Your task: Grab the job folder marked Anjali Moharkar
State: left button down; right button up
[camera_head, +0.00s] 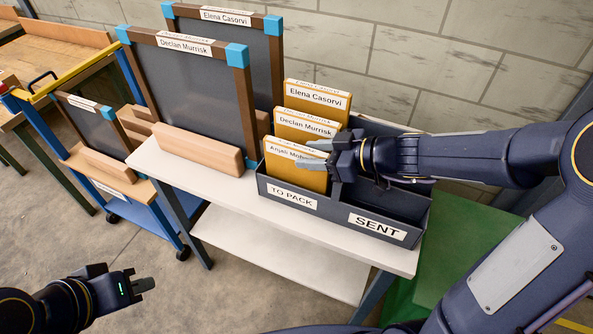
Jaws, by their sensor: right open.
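The yellow job folder (290,176) whose label starts "Anjali Moh" stands upright at the front of the "TO PACK" compartment. The rest of its label is hidden behind my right gripper. My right gripper (318,154) is open at the upper right of this folder, its fingers overlapping the label in the picture. I cannot tell whether they touch it or straddle it. My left gripper (145,285) is low at the left, over the floor and far from the folders. I cannot tell whether its fingers are apart.
Folders marked Declan Murrisk (306,124) and Elena Casorvi (318,95) stand behind. The grey box (330,220) has a "SENT" compartment at right, with its visible part empty. It sits on a white table (230,195). Framed screens (190,85) stand to the left.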

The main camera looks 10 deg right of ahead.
grip_shut()
jog(key=shift+r, duration=0.15)
dwell(0.4)
